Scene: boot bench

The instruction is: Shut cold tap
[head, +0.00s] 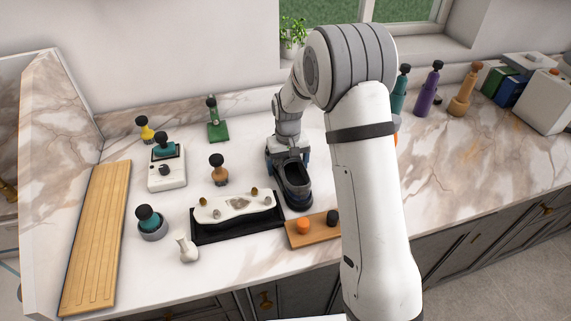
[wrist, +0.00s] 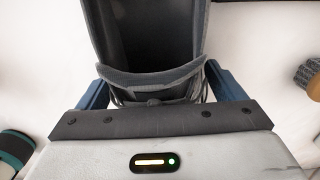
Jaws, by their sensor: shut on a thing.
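No thing that I can surely call a cold tap shows in either view. My gripper (head: 288,160) is over the middle of the counter in the head view. It is shut on a dark grey boot (head: 294,193), with the boot's opening facing up. In the wrist view, the blue fingers of my gripper (wrist: 157,88) are on either side of the boot's collar (wrist: 150,78). I cannot tell whether these knobs are taps.
A wooden board with orange and black round pieces (head: 316,238) is just in front of the boot. A white device (head: 167,178) and several stoppered or knobbed items stand left. Purple (head: 428,90) and tan (head: 465,90) bottles stand back right.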

